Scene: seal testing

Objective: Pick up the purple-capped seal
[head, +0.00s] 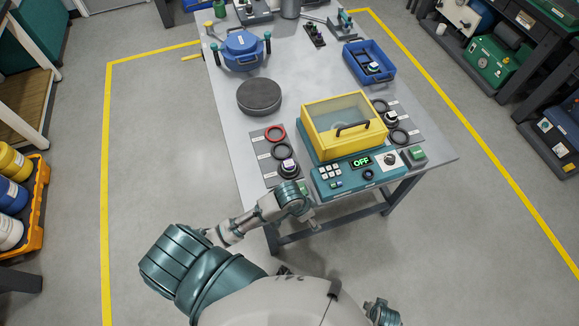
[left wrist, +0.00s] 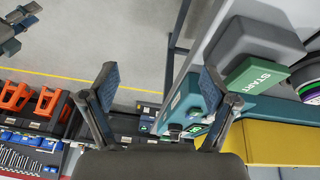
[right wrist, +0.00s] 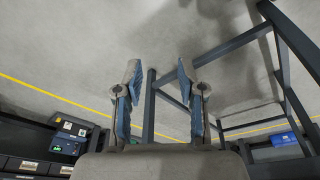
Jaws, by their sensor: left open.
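A dark round seal with a light, purplish cap (head: 288,165) stands on the grey mat left of the tester. A similar capped seal (head: 391,117) stands right of the tester; the caps are too small to tell their colours surely. A round part with green and purple rings (left wrist: 311,86) is cut off at the left wrist view's right edge. My left gripper (left wrist: 160,86) is open and empty; in the head view its arm reaches the table's front edge, just below the left seal. My right gripper (right wrist: 158,72) is open and empty, over the floor.
The teal tester (head: 340,182) with its yellow lidded box (head: 345,125) fills the near table. Its green START button (left wrist: 256,80) shows by the left gripper. A dark disc (head: 259,96), blue tray (head: 362,52) and blue pot (head: 241,52) stand farther back.

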